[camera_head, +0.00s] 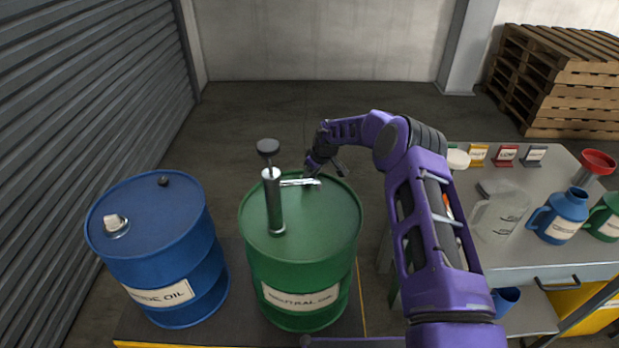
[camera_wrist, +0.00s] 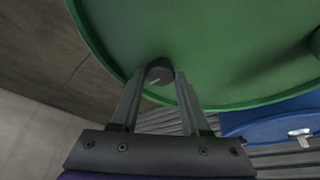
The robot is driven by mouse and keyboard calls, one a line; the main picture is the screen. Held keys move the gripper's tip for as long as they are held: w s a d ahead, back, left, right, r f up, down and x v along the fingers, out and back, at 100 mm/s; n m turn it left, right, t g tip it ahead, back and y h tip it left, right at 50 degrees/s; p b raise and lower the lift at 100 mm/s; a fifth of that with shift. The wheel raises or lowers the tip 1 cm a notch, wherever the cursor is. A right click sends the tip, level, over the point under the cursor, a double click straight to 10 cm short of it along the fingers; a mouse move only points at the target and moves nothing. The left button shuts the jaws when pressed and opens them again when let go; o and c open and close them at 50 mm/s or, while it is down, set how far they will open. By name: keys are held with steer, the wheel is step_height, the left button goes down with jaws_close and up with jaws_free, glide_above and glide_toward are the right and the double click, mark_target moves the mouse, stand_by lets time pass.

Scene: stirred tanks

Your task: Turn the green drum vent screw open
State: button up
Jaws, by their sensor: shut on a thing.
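The green drum (camera_head: 305,262) stands upright, labelled "NEUTRAL OIL", with a hand pump (camera_head: 273,200) rising from its top. In the wrist view, the vent screw (camera_wrist: 159,72), a small dark round knob with a light mark, sits on the green lid (camera_wrist: 220,45) near the rim. My gripper (camera_wrist: 162,80) has one finger on each side of the screw and is shut on it. In the head view, my gripper (camera_head: 316,174) is at the far right part of the lid, just behind the pump's spout (camera_head: 299,182). The screw is hidden there.
A blue oil drum (camera_head: 160,250) stands to the left with its own small dark knob (camera_head: 163,181). A table at right holds a clear jug (camera_head: 497,216), a blue can (camera_head: 560,215) and a red funnel (camera_head: 598,162). Pallets (camera_head: 560,80) stand behind.

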jaws_close()
steer(key=n+b, duration=0.1)
steer(key=n, duration=0.1)
steer(key=n+g+y+b, duration=0.1)
steer(key=shift+w+d+f+n, duration=0.1)
steer(key=shift+w+f+n, duration=0.1)
steer(key=shift+n, duration=0.2)
steer(key=n+g+b, duration=0.1)
steer(key=n+b, duration=0.2)
steer(key=shift+r+n+g+b, duration=0.2)
steer(key=shift+n+g+b, duration=0.15)
steer(key=shift+b, duration=0.35)
steer(key=o, duration=1)
jaws_free()
steer(key=shift+o, duration=0.2)
steer(key=shift+w, duration=0.1)
